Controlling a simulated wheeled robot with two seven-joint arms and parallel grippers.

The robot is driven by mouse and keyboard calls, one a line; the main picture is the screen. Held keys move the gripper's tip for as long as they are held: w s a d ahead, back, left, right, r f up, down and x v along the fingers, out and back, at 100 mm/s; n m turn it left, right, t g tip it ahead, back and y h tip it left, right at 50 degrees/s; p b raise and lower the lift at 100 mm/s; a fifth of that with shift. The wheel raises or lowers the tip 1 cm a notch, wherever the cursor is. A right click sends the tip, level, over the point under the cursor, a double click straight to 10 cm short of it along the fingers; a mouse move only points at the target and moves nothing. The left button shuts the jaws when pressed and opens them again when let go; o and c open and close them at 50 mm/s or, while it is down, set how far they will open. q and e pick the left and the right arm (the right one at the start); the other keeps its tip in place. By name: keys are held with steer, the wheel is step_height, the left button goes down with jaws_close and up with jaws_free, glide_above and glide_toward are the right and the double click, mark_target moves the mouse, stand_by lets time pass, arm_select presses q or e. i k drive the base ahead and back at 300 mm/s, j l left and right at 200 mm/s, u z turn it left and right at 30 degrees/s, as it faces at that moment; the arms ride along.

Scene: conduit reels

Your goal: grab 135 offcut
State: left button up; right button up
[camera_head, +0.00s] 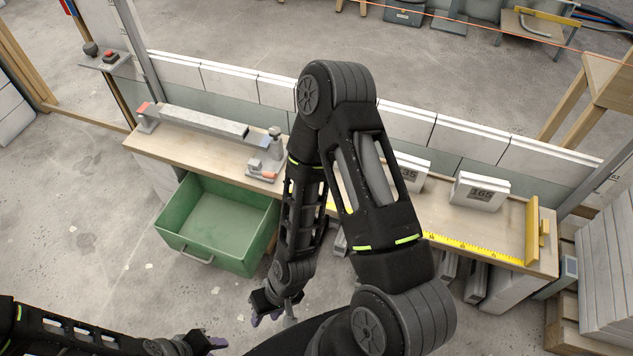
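A white block with a partly hidden label ending in "35" (414,166) stands on the bench, its left part behind my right arm. Grey pieces (447,266) show below the bench's front edge, under the labels; I cannot tell which is the 135 offcut. My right gripper (272,305) is low in front of the bench, right of the green drawer. A small grey piece (290,316) shows beside its fingers; I cannot tell whether it is held. My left gripper (208,343) is low at the bottom left, small and partly hidden, its opening unclear.
The wooden bench (505,228) carries a "165" block (480,191), a yellow rule (470,247) and a yellow end stop (532,230). A grey bar (205,122) and clamp (270,150) are at its left. The open green drawer (218,218) looks empty. Stacked boards (606,265) stand at right.

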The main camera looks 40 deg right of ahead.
mark_target(414, 170)
steer(key=z, duration=0.45)
steer(key=l+z, duration=0.15)
steer(key=z, duration=0.35)
steer(key=l+z, duration=0.1)
steer(key=z, duration=0.35)
steer(key=l+z, duration=0.1)
steer(key=z, duration=0.35)
steer(key=k+l, duration=0.05)
